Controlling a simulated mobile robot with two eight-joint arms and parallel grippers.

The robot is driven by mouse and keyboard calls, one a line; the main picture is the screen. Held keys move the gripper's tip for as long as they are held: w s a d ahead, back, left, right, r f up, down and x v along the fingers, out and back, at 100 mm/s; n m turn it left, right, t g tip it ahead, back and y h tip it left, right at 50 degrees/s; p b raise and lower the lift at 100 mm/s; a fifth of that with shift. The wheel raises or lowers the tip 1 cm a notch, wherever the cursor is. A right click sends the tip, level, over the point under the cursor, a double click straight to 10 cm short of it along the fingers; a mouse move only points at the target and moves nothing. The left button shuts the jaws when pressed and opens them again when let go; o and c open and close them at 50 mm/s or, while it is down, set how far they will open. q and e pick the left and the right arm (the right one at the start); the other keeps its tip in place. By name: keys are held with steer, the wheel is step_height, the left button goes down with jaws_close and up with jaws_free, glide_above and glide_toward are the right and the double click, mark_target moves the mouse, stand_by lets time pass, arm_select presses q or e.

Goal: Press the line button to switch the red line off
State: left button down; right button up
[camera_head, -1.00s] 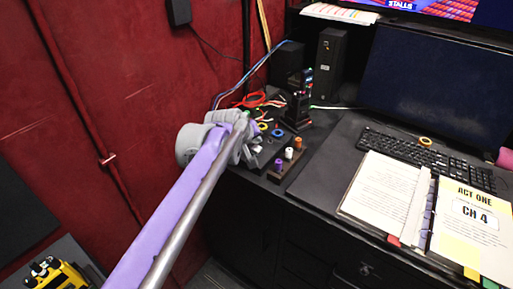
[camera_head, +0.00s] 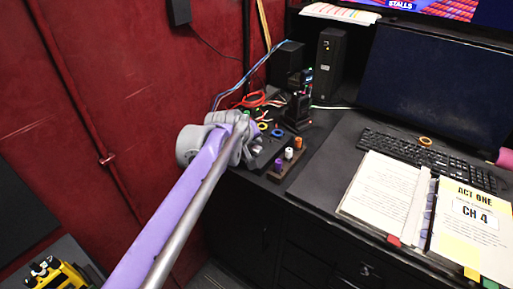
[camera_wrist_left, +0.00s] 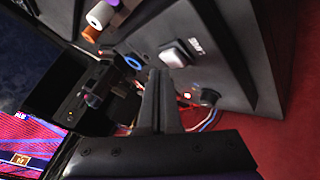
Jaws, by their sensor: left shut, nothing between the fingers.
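The line button (camera_wrist_left: 178,53) is a pale square cap on a dark box (camera_wrist_left: 222,62) in the left wrist view. White lettering, which seems to read LINE, stands beside it. A small red light (camera_wrist_left: 187,95) glows on the box face. My left gripper (camera_wrist_left: 158,72) is shut and empty, its fingertips close to the button; I cannot tell whether they touch the box. In the head view my left gripper (camera_head: 246,150) is over the box at the desk's left end, and the arm hides part of the box. My right gripper is not in view.
A peg block (camera_head: 286,160) with purple, white and orange pegs stands just right of the box. A black stand (camera_head: 298,108) and cables (camera_head: 258,99) are behind. A keyboard (camera_head: 420,155) and open binder (camera_head: 390,195) lie to the right. The red wall is close on the left.

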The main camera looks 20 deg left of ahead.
mark_target(256, 150)
arm_select(q)
steer(key=shift+f, duration=0.3)
steer(key=shift+f, duration=0.5)
stand_by(0.5)
steer(key=shift+r, duration=0.1)
steer(key=shift+r+p, duration=0.65)
steer(key=shift+r, duration=0.2)
steer(key=shift+r, duration=0.1)
step_height(256, 150, up, 5)
steer(key=p, duration=0.4)
stand_by(0.5)
steer(key=shift+s, duration=0.1)
